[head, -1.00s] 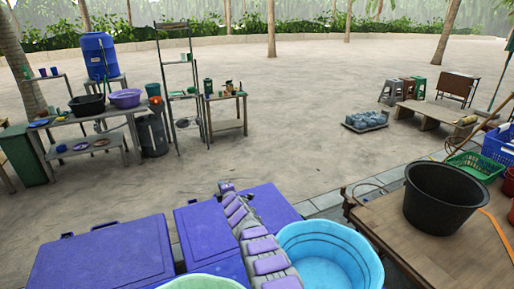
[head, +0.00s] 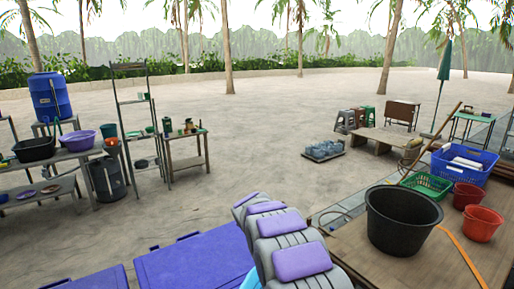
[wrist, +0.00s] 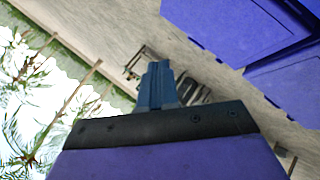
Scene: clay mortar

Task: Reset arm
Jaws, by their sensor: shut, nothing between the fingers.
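My gripper (wrist: 158,85) shows in the wrist view as two blue-grey fingers pressed together, shut and empty. They point over sandy ground, with nothing touching them. In the head view my arm, grey with purple pads, rises from the bottom middle and points away from me. The gripper itself cannot be made out there. Purple-blue boxes (head: 195,262) with lids lie below and to the left of my arm. They also show at the upper right of the wrist view (wrist: 235,25), apart from the fingers.
A black tub (head: 402,220) stands on a wooden table (head: 345,238) at right, with a blue basket (head: 462,165) and red buckets (head: 482,223) beyond. A light-blue tub is mostly hidden behind my arm. Shelves and a blue barrel (head: 50,97) stand at left. The sandy middle is open.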

